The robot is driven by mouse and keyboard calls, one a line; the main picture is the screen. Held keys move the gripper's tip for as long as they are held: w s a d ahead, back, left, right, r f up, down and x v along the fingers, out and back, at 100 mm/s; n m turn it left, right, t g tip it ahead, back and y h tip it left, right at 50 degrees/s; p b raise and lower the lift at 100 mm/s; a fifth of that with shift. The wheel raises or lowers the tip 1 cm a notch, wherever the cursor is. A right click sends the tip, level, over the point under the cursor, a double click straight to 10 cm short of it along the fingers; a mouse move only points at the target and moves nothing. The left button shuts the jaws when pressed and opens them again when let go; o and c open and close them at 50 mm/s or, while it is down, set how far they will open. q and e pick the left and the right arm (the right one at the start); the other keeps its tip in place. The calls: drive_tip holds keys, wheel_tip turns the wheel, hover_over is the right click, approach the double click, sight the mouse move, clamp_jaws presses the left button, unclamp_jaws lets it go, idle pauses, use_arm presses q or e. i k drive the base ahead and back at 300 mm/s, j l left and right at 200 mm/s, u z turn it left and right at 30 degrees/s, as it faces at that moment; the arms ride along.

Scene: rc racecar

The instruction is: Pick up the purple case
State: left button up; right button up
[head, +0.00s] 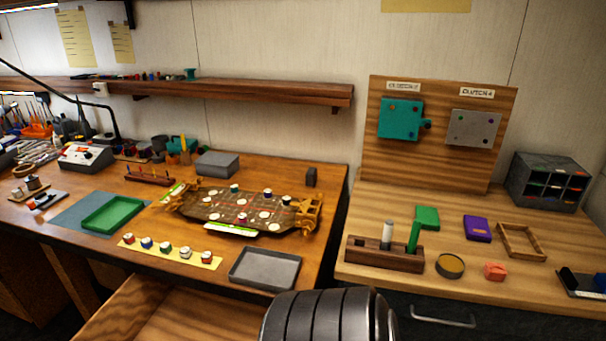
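The purple case (477,228) lies on the right wooden table, between the green block and an empty wooden frame. It is a small flat box, and nothing visible covers it. Neither of my grippers shows in the head view. A dark ribbed cylindrical part at the bottom middle looks like part of my own body.
A grey organizer (549,181) and an upright board (438,150) stand behind.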

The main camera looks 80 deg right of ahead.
sight(476, 229)
drive_tip(key=z, duration=3.7)
drive_tip(key=i+l+u, duration=0.3)
drive_tip(key=i+u, duration=0.15)
drive_tip(key=i, duration=0.15)
